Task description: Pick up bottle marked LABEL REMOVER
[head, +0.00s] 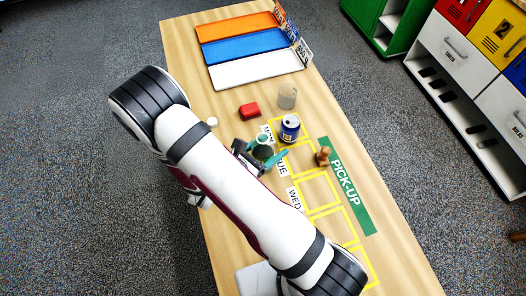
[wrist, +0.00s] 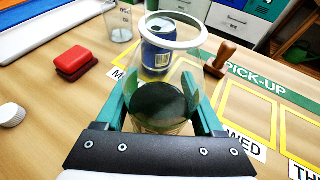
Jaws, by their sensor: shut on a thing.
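My gripper (head: 262,157) is shut on a clear vessel (wrist: 172,80) with a pale ring rim and a dark green-black part low inside. The green fingers (wrist: 170,105) lie on either side of it in the wrist view. From the head view, the held vessel (head: 263,141) shows only in part, between the fingers near the MON and TUE labels. I cannot tell whether it touches the table. No bottle with a readable LABEL REMOVER marking shows, and no writing shows on the held vessel.
A blue can (head: 290,128) stands just beyond the held vessel. A wooden stamp (head: 323,157) is to the right. A red block (head: 249,111), a clear cup (head: 287,95) and a small white cap (head: 212,121) stand nearby. Orange, blue and white trays (head: 255,73) lie at the far end.

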